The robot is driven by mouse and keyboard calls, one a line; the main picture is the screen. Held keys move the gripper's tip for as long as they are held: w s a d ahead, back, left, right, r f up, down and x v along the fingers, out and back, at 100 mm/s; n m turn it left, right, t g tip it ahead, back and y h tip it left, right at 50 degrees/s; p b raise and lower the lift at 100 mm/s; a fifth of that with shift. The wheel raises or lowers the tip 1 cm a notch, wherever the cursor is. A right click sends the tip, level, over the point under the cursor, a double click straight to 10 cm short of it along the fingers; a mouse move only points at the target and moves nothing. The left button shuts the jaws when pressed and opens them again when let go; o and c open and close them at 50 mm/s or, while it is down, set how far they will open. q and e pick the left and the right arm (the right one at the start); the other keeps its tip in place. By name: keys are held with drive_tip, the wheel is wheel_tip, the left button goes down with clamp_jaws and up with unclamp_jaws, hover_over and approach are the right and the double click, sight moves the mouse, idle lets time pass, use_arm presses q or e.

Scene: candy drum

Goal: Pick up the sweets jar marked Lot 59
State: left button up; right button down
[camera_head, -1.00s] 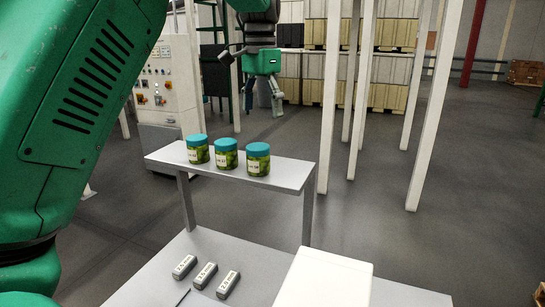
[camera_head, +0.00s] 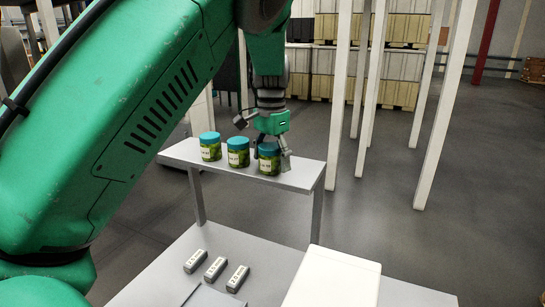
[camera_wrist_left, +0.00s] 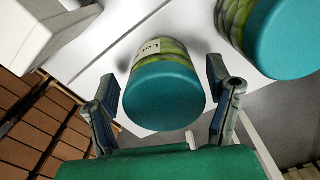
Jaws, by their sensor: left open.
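Three sweets jars with teal lids and green contents stand in a row on a raised white shelf: a left jar (camera_head: 210,147), a middle jar (camera_head: 238,153) and a right jar (camera_head: 268,166). Their lot numbers are too small to read surely. My left gripper (camera_head: 266,158) is open at the right jar, partly behind it. In the left wrist view, that jar (camera_wrist_left: 164,92) stands between my spread fingers (camera_wrist_left: 165,100), with gaps at both sides. A neighbouring jar (camera_wrist_left: 285,40) is at upper right there. My right gripper is not in view.
The shelf (camera_head: 300,178) stands on a lower grey table (camera_head: 270,262). Several small labelled grey blocks (camera_head: 215,268) lie on it, with a white box (camera_head: 332,280) at right. White posts (camera_head: 440,110) stand behind. The shelf's right end is clear.

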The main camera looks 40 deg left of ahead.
use_arm(q)
drive_tip(key=shift+a+f, duration=0.1)
drive_tip(key=shift+a, duration=0.1)
drive_tip(key=shift+a, duration=0.2)
drive_tip(key=c, duration=1.3)
drive_tip(key=shift+d, duration=0.1)
